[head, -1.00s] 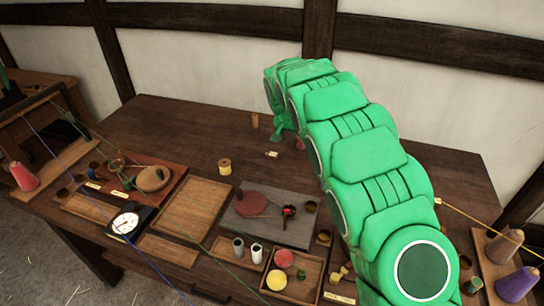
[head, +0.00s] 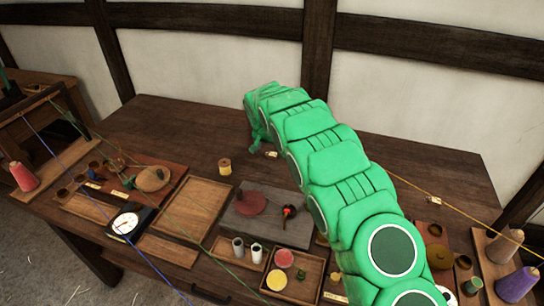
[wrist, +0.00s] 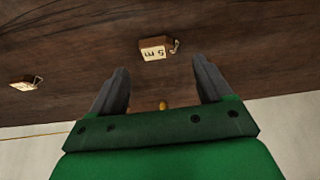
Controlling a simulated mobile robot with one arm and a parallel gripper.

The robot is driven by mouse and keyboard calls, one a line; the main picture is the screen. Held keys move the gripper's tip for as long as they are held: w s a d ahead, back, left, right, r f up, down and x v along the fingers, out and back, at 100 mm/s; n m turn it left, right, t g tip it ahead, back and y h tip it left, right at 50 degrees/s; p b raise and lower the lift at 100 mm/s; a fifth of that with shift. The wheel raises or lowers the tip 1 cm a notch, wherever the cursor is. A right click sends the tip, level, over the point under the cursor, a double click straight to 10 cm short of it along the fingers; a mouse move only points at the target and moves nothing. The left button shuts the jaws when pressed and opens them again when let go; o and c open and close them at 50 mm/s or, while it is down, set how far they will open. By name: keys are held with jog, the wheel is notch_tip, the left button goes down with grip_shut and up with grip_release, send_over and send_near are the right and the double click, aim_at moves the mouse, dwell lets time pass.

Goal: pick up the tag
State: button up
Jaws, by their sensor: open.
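A small wooden tag marked "5 m" (wrist: 153,49) with a small metal loop lies on the dark bench, just ahead of my fingertips in the wrist view. A second similar tag (wrist: 23,84) lies further left in that view. My gripper (wrist: 160,66) is open, with nothing held between its fingers. In the head view my gripper (head: 258,138) hangs over the back of the bench, mostly hidden by the green arm. A small pale tag (head: 271,154) shows close beside it. I cannot tell which of the two tags this is.
A yellow spool (head: 225,167) stands left of the gripper. Trays, a dial scale (head: 126,222) and several small pots crowd the front of the bench (head: 180,120). A yellow cord (head: 465,212) runs at the right. The back left of the bench is fairly clear.

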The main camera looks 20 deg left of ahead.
aim_at(272, 153)
jog(key=shift+x, duration=2.55)
jog(key=shift+d, duration=0.15)
jog(key=shift+c, duration=0.3)
jog(key=shift+r, duration=0.1)
jog(key=c, duration=1.1)
jog(key=shift+o, duration=0.2)
